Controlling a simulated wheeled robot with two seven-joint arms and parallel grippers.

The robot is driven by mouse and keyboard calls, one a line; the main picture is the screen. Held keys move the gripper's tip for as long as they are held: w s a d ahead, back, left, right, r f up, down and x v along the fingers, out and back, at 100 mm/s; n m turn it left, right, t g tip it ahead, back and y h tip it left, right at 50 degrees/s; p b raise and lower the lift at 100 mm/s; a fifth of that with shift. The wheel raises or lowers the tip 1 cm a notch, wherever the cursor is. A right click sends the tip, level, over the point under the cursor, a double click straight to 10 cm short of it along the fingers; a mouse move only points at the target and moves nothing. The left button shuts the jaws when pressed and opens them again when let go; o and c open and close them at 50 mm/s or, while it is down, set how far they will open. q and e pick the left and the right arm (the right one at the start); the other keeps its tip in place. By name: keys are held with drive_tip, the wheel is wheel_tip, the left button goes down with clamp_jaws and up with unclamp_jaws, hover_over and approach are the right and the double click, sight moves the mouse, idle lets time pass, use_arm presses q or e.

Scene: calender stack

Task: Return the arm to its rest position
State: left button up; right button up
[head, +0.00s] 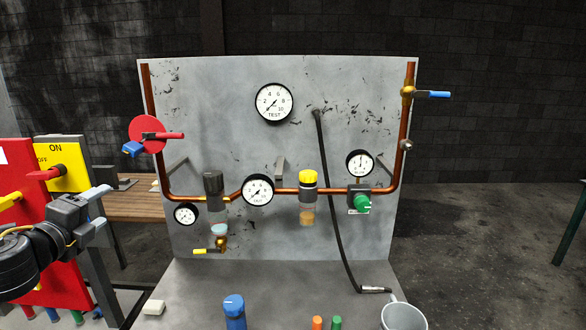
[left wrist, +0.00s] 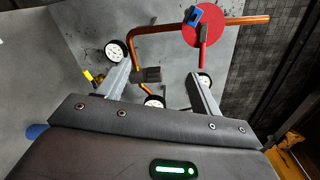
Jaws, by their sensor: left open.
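My left gripper (head: 106,205) is at the left of the head view, in front of the red and yellow panels and left of the grey gauge board (head: 220,110). Its two fingers are spread apart and point right, with nothing between them. In the left wrist view the open fingers (left wrist: 158,68) show against the board, with copper pipe, gauges and a red disc beyond them. They appear clear of these things. My right gripper is in neither view.
The board carries copper pipe (head: 282,190), several gauges, a red disc (head: 148,134) with handle, and a blue-handled valve (head: 430,94). A black hose (head: 338,220) hangs down it. A wooden bench (head: 138,205) is behind my gripper.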

use_arm(q)
drive_tip(key=s+d+f+n+g, duration=0.2)
drive_tip(key=s+d+f+n, duration=0.15)
drive_tip(key=f, duration=0.65)
drive_tip(key=s+d+f+n+g, duration=0.2)
drive_tip(key=s+d+f+n, duration=0.15)
drive_tip(key=f, duration=0.55)
drive_tip(key=s+d+f+n+g, duration=0.2)
drive_tip(key=s+d+f+n, duration=0.15)
drive_tip(key=f, duration=0.65)
drive_tip(key=s+d+f+n+g, duration=0.45)
drive_tip(key=s+f, duration=0.25)
drive_tip(key=s, duration=0.4)
drive_tip(key=s+d+f+n+g, duration=0.3)
drive_tip(key=s+f+n, duration=0.3)
drive_tip(key=s, duration=0.6)
wheel_tip(320, 180, down, 30)
drive_tip(key=s+m+g, duration=0.1)
drive_tip(key=s+g, duration=0.1)
drive_tip(key=s+a+f+b, duration=0.1)
drive_tip(key=s+a+f, duration=0.1)
drive_tip(key=s+f, duration=1.2)
drive_tip(key=shift+s+a+f+m+g, duration=0.3)
drive_tip(key=shift+s+a+f+g, duration=0.1)
drive_tip(key=shift+s, duration=0.35)
